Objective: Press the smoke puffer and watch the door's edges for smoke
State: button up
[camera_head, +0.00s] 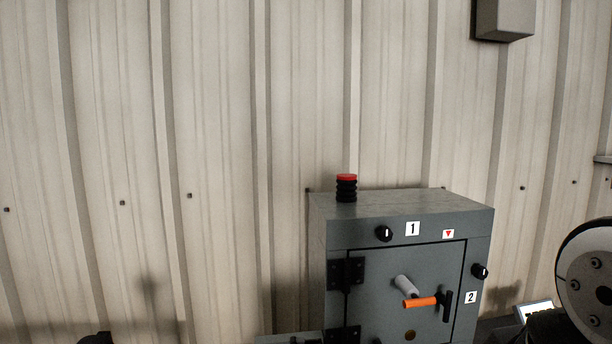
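The smoke puffer (346,190) looks like a black ribbed bellows with a red top; it stands upright on top of a grey metal enclosure (450,208). The enclosure's front door (378,287) sits in its frame and looks shut, with black hinges on its left side. The door carries an orange-gripped handle (421,302) with a black end and a pale grey cylinder (406,286). No smoke shows along the visible door edges. The door's bottom edge is cut off by the frame. My gripper is not in view; a round link of my arm is at the right edge.
Black knobs sit beside label 1 (412,229) and label 2 (470,297). A red triangle label (448,234) is above the door. A small lit display (537,309) is right of the enclosure. A grey box (505,18) hangs on the corrugated wall. Space above the puffer is clear.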

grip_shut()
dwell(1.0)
